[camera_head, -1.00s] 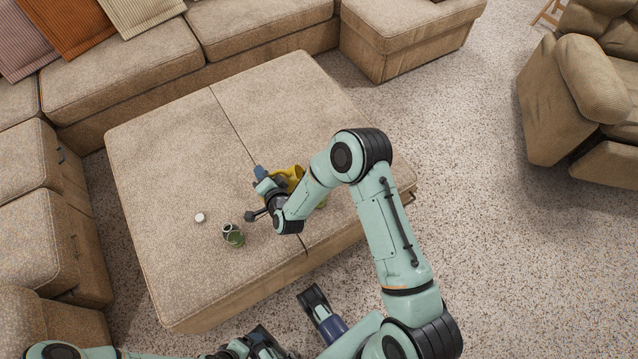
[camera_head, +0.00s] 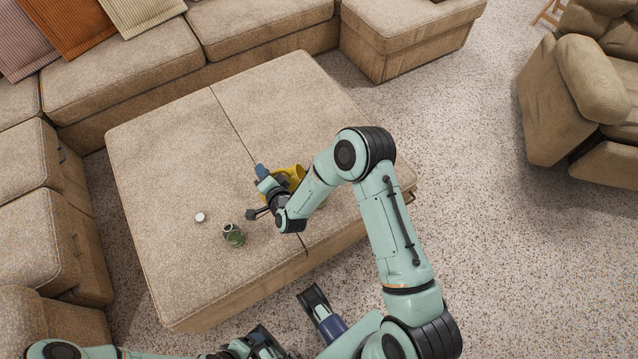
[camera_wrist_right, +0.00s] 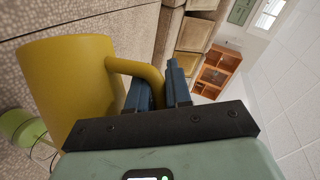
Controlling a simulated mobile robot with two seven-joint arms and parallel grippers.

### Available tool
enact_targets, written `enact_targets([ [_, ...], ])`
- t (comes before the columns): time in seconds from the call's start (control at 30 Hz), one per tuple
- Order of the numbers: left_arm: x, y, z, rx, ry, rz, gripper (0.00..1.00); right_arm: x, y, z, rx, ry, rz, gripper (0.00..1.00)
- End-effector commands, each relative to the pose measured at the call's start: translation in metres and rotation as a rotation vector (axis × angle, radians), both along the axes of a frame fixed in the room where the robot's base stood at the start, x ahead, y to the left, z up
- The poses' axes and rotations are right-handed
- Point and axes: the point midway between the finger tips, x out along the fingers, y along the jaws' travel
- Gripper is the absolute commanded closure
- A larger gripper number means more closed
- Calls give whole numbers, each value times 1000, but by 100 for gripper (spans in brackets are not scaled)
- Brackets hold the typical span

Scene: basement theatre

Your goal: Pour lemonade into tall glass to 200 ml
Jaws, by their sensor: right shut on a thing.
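The yellow pitcher (camera_head: 295,174) is over the padded ottoman, partly hidden behind my right arm in the head view. In the wrist view its yellow body (camera_wrist_right: 65,85) fills the left side. My right gripper (camera_head: 264,181) is shut on its handle, which passes between the blue fingers (camera_wrist_right: 158,92). The pitcher's contents are hidden, and I cannot tell its exact tilt. A small green glass-like vessel (camera_head: 233,236) stands on the ottoman, apart from the pitcher; its fill level is too small to read.
A small white round object (camera_head: 200,217) lies on the ottoman (camera_head: 170,150), left of the green vessel. The sofa (camera_head: 150,60) runs behind and to the left. An armchair (camera_head: 580,100) stands at the right. The ottoman's far and left parts are clear.

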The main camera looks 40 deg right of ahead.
Motion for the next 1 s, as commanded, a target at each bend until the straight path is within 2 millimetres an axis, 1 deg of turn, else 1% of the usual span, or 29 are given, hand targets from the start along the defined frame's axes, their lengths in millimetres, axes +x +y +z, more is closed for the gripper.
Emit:
enact_targets([
  [1.0,-4,-2,3,-4,10,-4,12,-1,-3,6,33,-20,0,100],
])
